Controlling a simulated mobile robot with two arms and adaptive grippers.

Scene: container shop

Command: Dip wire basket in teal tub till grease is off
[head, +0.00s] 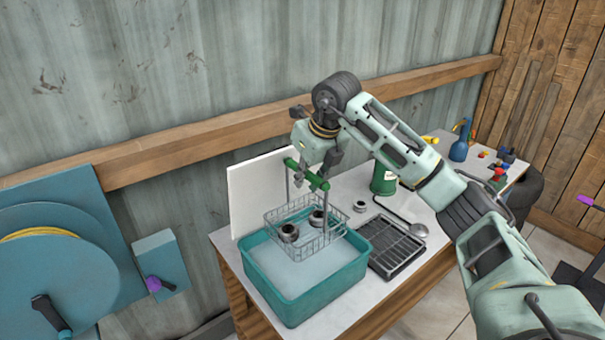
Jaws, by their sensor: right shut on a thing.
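The wire basket (318,243) hangs from its green handle over the teal tub (313,304). Its lower part is over the tub's right and back side; I cannot tell whether its bottom touches the liquid. Two dark ring-shaped metal parts (289,232) lie in the basket. The tub holds pale, bluish liquid (285,267). My right gripper (316,172) is shut on the basket's green handle, above the tub. Whether grease is on the parts is too small to tell. My left gripper is not in view.
A dark slotted rack (398,246) stands right of the tub, with a ladle (409,222) behind it. A green bottle (383,179), a blue spray bottle (459,143) and small coloured items stand farther right. A white board (240,198) stands behind the tub.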

